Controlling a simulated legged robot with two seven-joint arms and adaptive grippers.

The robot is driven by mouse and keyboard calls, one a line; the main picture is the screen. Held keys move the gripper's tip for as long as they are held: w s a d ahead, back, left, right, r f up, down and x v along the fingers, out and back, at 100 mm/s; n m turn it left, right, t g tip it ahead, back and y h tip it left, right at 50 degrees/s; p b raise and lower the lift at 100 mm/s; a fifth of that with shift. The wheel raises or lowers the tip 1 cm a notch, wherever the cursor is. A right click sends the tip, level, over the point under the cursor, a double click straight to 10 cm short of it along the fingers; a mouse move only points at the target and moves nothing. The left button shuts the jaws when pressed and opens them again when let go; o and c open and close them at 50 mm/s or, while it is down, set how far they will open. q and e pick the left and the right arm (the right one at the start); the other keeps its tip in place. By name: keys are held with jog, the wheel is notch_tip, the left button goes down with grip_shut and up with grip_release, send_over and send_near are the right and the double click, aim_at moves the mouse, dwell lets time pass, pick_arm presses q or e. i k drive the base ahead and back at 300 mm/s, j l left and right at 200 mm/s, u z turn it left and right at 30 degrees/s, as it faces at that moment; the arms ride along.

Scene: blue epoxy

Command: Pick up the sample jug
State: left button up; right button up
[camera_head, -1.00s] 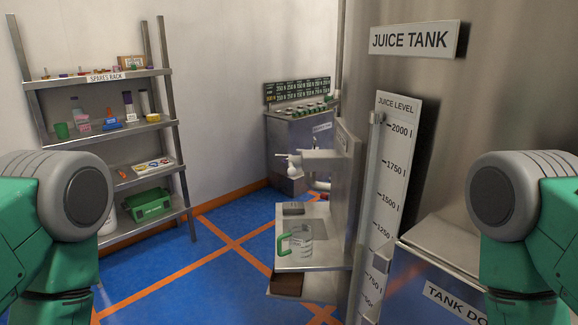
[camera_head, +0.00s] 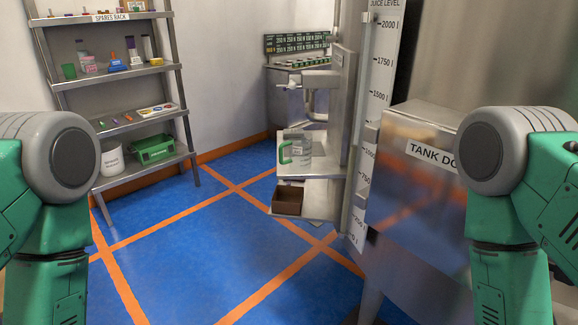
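The sample jug (camera_head: 298,149) is a clear jug with markings and a green handle on its left side. It stands upright on a small metal shelf (camera_head: 291,169) fixed beside the tank, below a tap (camera_head: 291,85). My left and right arms show at the left and right edges of the head view, well apart from the jug. Both grippers are out of the frame, so their state is hidden.
The metal tank (camera_head: 425,165) with its level scale (camera_head: 381,60) fills the right. A brown box (camera_head: 288,201) sits on a lower shelf under the jug. The spares rack (camera_head: 160,69) stands at the left. The blue floor (camera_head: 205,270) between is clear.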

aim_at(300, 143)
jog(key=i+j+u, duration=0.1)
jog(key=u, duration=0.25)
jog(key=i+u, duration=0.35)
jog(key=i+l+u, duration=0.1)
jog(key=u, duration=0.25)
jog(key=i+j, duration=0.15)
jog(key=i, duration=0.6)
